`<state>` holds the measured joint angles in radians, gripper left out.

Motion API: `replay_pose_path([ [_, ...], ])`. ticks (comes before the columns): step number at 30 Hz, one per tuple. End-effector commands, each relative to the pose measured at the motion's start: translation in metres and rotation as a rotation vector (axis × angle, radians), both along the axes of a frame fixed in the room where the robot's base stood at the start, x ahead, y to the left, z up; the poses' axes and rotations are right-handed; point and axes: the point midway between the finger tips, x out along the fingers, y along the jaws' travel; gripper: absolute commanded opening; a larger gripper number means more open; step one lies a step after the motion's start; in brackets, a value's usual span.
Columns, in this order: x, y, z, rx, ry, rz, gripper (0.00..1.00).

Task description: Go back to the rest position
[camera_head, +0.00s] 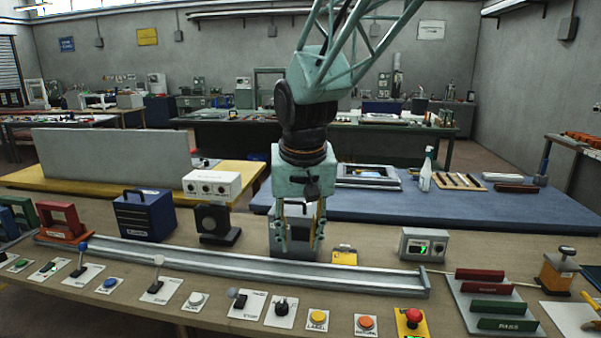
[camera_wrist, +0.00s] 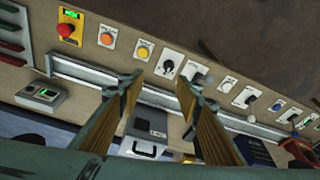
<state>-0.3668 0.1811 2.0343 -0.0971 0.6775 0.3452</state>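My gripper (camera_head: 298,240) hangs from my arm over the middle of the workbench, fingers pointing down. In the wrist view my gripper (camera_wrist: 158,86) has its two fingers spread well apart, with nothing held between them. A grey case (camera_head: 277,238) with a handle stands behind the fingers in the head view, partly hidden by them. In the wrist view the grey case (camera_wrist: 150,144) shows beyond the fingers, apart from them. I cannot tell how far the fingertips are above the bench.
A metal rail (camera_head: 250,269) runs along the bench (camera_head: 375,282). In front are levers, buttons and a red emergency stop (camera_head: 413,317). A blue case (camera_head: 145,214) and dark block (camera_head: 215,224) stand left; a meter box (camera_head: 424,244) and red and green bars (camera_head: 505,324) stand right.

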Motion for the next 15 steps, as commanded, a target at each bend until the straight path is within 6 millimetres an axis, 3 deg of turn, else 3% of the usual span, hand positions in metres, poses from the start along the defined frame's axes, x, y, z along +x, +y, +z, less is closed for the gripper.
replay_pose_path([
  [3,-0.015,-0.023,0.017,0.000,-0.006,-0.010,0.32],
  [15,-0.072,-0.079,0.051,0.000,-0.018,-0.029,0.32],
])
